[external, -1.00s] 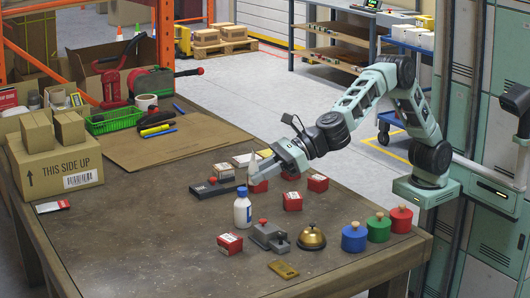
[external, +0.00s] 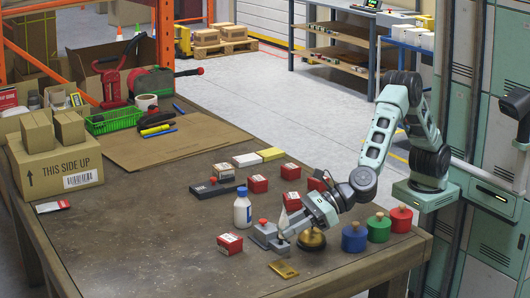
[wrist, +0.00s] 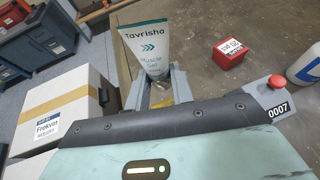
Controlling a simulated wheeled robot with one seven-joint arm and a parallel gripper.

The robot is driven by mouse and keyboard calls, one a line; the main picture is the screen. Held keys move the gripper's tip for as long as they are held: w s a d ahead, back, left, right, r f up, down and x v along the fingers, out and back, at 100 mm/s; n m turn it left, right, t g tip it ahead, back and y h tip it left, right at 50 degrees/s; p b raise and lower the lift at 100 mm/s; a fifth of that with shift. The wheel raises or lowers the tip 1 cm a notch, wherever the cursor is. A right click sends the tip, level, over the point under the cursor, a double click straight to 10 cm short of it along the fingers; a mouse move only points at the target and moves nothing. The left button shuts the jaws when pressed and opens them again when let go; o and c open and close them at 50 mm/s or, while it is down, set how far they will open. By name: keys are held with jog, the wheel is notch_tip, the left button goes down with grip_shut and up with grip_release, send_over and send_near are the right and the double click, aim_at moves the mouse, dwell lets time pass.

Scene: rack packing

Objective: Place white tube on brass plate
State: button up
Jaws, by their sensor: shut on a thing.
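My gripper (external: 280,234) is low over the front of the table and shut on the white tube (external: 284,219). In the wrist view the tube (wrist: 150,45) is white with dark print and green arrows, and stands up between the fingers. The brass plate (external: 284,269) lies flat on the table, in front of my gripper in the external view. A small yellow patch shows between the fingers in the wrist view; I cannot tell whether it is the plate. The tube's lower end is hidden.
A grey device with a red button (external: 267,236) and a brass bell (external: 312,239) stand close to my gripper. A white bottle (external: 242,209) and a red box (external: 230,243) are to the left. Blue (external: 354,238), green and red containers stand right.

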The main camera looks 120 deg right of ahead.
aim_at(290, 267)
notch_tip(290, 267, down, 9)
jog(key=shift+b, duration=0.85)
jog(key=shift+f+b, duration=0.25)
jog(key=shift+b, duration=0.05)
jog(key=o, duration=1)
jog(key=shift+r, duration=0.1)
jog(key=shift+c, duration=0.2)
jog(key=shift+r, duration=0.1)
jog(key=shift+r+p, duration=0.2)
jog(key=shift+p, duration=0.3)
jog(key=v, duration=1.2)
jog(key=shift+f, duration=0.15)
